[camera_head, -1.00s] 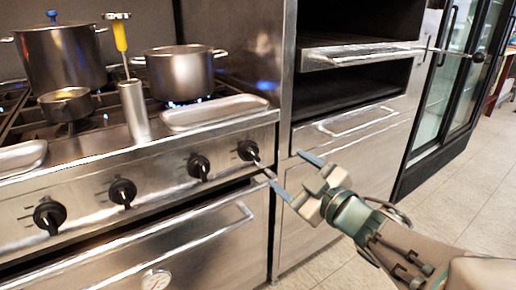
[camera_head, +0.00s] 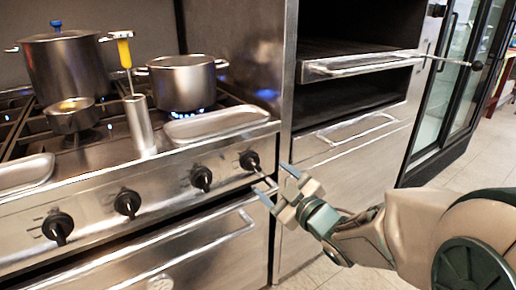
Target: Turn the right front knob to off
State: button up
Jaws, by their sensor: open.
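The rightmost black knob (camera_head: 250,160) sits on the steel front panel of the stove. Its grip looks tilted toward the lower right, but its exact setting is too small to tell. My gripper (camera_head: 273,182) is open, just to the lower right of this knob. Its two fingers point toward the panel, and nothing is between them. I cannot tell whether a fingertip touches the knob. The other knobs on the panel are the second from the right (camera_head: 201,178), the third (camera_head: 127,203) and the leftmost (camera_head: 58,227).
A pot (camera_head: 183,82) stands over blue flame; a larger lidded pot (camera_head: 65,70) and a small pan (camera_head: 70,115) stand left. A steel tray (camera_head: 215,122) lies at the stove's front edge. Open floor lies right.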

aim_at(257, 167)
jog(key=x, duration=0.8)
jog(key=shift+c, duration=0.2)
jog(key=c, duration=0.9)
